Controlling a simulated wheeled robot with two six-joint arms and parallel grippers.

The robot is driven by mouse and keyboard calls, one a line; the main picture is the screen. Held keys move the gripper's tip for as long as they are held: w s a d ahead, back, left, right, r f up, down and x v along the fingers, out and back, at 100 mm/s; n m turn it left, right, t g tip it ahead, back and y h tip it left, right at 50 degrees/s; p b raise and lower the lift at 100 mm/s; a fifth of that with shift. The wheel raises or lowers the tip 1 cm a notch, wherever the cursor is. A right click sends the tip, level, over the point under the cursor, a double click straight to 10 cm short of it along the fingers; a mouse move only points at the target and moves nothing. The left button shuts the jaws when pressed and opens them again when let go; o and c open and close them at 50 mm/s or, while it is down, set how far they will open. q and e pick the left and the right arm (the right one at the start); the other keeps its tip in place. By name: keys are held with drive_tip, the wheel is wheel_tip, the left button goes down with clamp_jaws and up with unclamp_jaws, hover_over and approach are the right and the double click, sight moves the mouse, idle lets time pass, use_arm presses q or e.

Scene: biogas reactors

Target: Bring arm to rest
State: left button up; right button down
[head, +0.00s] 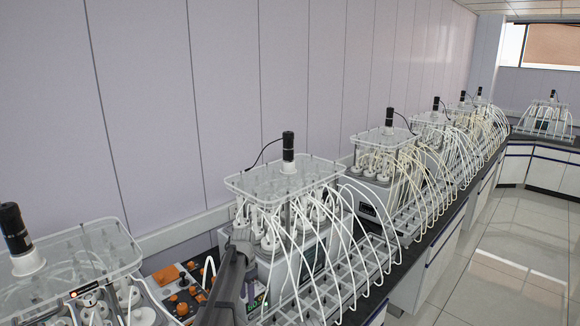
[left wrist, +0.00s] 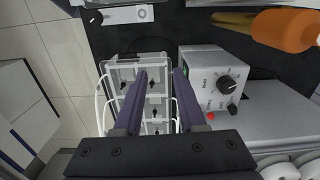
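My left gripper (head: 238,246) shows in the head view as a dark grey shape at the lower middle, in front of the nearer full reactor unit (head: 288,180). In the left wrist view its two dark fingers (left wrist: 160,72) stand apart with nothing between them. Beyond the fingers lies a clear frame (left wrist: 152,62) with black knobs and white tubes at its sides. I cannot tell whether the fingers touch anything. My right gripper shows in neither view.
A grey box (left wrist: 208,68) with a black dial and a red button stands right of the clear frame. An orange cylinder (left wrist: 285,28) is at upper right. Another reactor (head: 75,255) stands at left, by a panel with orange knobs (head: 180,290). Open tiled floor (head: 500,270) lies right.

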use_arm(q)
drive_tip(key=s+d+f+n+b, duration=0.1)
drive_tip(key=s+f+b, duration=0.3)
drive_tip(key=s, duration=0.7)
drive_tip(key=s+d+f+n+b, duration=0.2)
drive_tip(key=s+d+f+b, duration=0.2)
drive_tip(key=s, duration=0.7)
drive_tip(key=s+d+f+n+y+b, duration=0.1)
drive_tip(key=s+d+f+b, duration=0.2)
drive_tip(key=s, duration=0.9)
wheel_tip(320, 180, down, 3)
drive_tip(key=b, duration=0.2)
drive_tip(key=shift+r+n+b, duration=0.2)
drive_tip(key=shift+n+b, duration=0.1)
drive_tip(key=shift+n, duration=0.1)
drive_tip(key=shift+d, duration=0.1)
